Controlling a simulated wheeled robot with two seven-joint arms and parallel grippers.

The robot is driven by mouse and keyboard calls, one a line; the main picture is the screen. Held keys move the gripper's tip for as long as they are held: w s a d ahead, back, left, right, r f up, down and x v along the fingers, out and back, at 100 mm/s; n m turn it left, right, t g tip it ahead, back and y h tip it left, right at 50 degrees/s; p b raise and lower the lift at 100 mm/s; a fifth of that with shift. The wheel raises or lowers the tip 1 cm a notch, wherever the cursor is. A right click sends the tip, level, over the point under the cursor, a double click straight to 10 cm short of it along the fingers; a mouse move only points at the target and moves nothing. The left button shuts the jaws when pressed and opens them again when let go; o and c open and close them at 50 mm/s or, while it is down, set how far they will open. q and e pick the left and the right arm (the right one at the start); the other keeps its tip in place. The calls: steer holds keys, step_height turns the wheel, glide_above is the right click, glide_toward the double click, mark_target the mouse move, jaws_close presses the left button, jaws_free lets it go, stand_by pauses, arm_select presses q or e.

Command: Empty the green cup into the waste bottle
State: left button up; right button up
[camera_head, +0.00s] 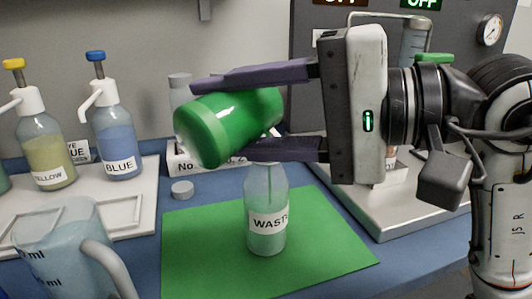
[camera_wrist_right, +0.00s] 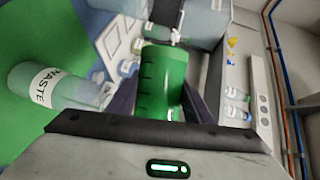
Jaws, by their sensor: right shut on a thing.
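My right gripper (camera_head: 222,117) is shut on the cup, one finger above and one below. The cup is above the waste bottle (camera_head: 267,235), a clear bottle labelled WASTE, upright on the green mat (camera_head: 200,250). A thin green line shows in the bottle's neck below the cup, and pale liquid lies lower down. The cup (camera_wrist_right: 160,80) and waste bottle (camera_wrist_right: 55,85) also show in the right wrist view. My left gripper is not in view.
Yellow (camera_head: 47,150) and blue (camera_head: 118,142) pump bottles stand on a white tray at left. A clear jug (camera_head: 65,250) is at front left. A small grey cap (camera_head: 182,189) lies near the mat. A machine (camera_head: 400,205) stands behind my right arm.

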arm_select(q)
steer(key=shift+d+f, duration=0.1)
arm_select(e)
steer(key=shift+r+m, duration=0.15)
steer(key=shift+m, duration=0.15)
stand_by(0.6)
arm_select(q)
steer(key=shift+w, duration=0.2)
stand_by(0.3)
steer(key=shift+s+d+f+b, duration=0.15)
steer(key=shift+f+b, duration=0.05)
steer(key=shift+b, duration=0.2)
arm_select(e)
steer(key=shift+w+d+r+m, duration=0.1)
steer(key=shift+w+r+m, duration=0.05)
steer(key=shift+m, duration=0.15)
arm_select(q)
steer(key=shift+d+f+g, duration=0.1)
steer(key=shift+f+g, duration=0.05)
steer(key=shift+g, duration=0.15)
arm_select(e)
steer(key=shift+d+r+m+y, duration=0.1)
steer(key=shift+r+m+y, duration=0.1)
steer(key=shift+m+y, duration=0.2)
stand_by(0.7)
